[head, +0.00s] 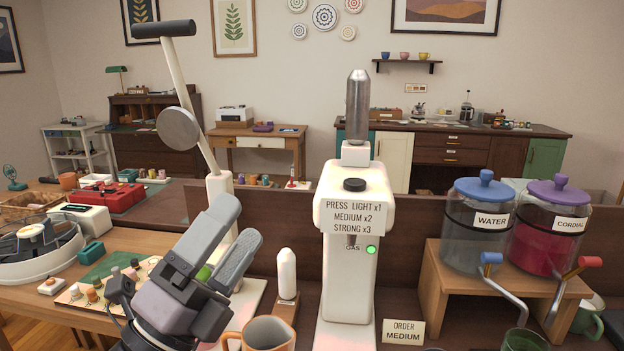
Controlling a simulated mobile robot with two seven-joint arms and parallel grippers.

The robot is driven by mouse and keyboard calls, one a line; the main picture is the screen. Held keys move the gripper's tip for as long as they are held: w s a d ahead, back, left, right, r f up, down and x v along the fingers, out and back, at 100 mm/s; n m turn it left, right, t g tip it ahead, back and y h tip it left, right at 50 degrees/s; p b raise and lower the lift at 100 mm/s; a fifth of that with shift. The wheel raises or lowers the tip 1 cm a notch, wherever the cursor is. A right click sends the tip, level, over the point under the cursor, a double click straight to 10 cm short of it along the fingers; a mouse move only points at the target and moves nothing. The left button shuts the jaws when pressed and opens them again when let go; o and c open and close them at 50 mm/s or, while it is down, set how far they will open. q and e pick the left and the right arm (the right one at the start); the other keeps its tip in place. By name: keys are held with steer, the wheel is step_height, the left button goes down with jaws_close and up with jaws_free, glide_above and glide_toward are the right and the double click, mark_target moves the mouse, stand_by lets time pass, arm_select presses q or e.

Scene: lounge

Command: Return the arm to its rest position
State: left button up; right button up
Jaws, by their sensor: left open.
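My left gripper (239,222) is in the lower left middle of the head view, with its grey arm coming up from the bottom edge. Its two grey padded fingers point up and to the right. They stand apart with nothing between them. The gripper covers part of the white lever press (220,187) behind it. I cannot tell whether they touch. My right gripper does not show.
A white soda machine (352,215) with a green light stands right of the gripper. An orange-rimmed mug (268,334) is below. The water jar (476,245) and cordial jar (541,250) sit on a wooden stand (455,285). An order card (403,332) reads "MEDIUM".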

arm_select(q)
steer(key=a+f+n+g+y, duration=0.2)
steer(key=a+f+n+y, duration=0.25)
steer(key=f+n, duration=0.3)
steer(key=s+a+f+n+g+y, duration=0.1)
steer(key=a+f+n+g+y, duration=0.15)
steer(key=f+n+y, duration=0.45)
steer(key=a+f+n+g+y, duration=0.1)
steer(key=a+f+n+y, duration=0.25)
steer(key=f+n, duration=0.35)
steer(key=s+a+f+n+g, duration=0.25)
steer(key=s+f+g, duration=0.25)
steer(key=s+f, duration=0.4)
steer(key=s+a+f+n+g, duration=0.1)
steer(key=s+f+n+g, duration=0.45)
steer(key=s, duration=0.55)
steer(key=w+d+f+m+t+h+p, duration=0.1)
steer(key=w+d+f+m+t, duration=0.1)
steer(key=w+f+t, duration=0.4)
step_height(320, 180, down, 4)
steer(key=shift+w+d+r+t+h, duration=0.2)
steer(key=shift+w+d+t+h, duration=0.15)
steer(key=shift+w, duration=0.25)
